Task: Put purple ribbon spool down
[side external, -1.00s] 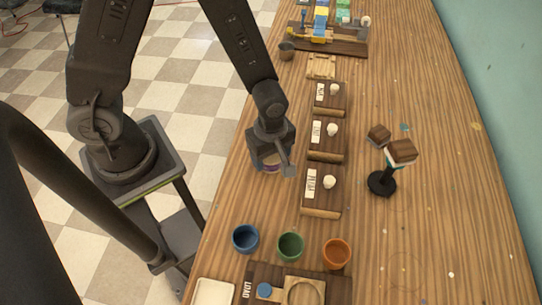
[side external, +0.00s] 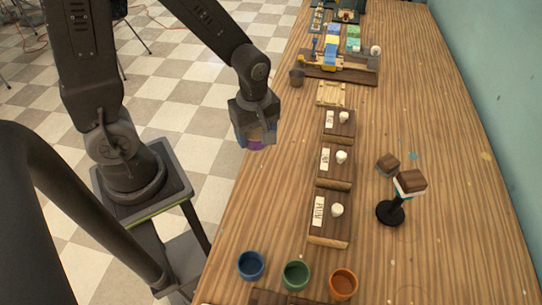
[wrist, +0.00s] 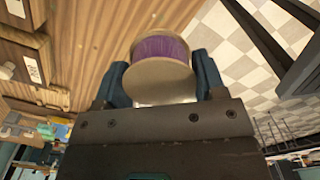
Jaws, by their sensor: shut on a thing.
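The purple ribbon spool (wrist: 160,50) shows large in the wrist view, with purple ribbon wound between pale round flanges. It is held between the two fingers of my gripper (wrist: 160,80). In the side external view the spool (side external: 256,144) is a small purple patch at the end of my gripper (side external: 256,135). My gripper is shut on it, near the left edge of the wooden table (side external: 440,150). I cannot tell how high the spool is above the table. The fingers partly hide its sides.
Several dark wooden blocks with white labels and pale knobs (side external: 337,210) stand in a row right of my gripper. Blue (side external: 251,265), green (side external: 296,275) and orange (side external: 343,284) cups stand at the front. A black stand (side external: 391,212) is farther right. The table's right side is mostly clear.

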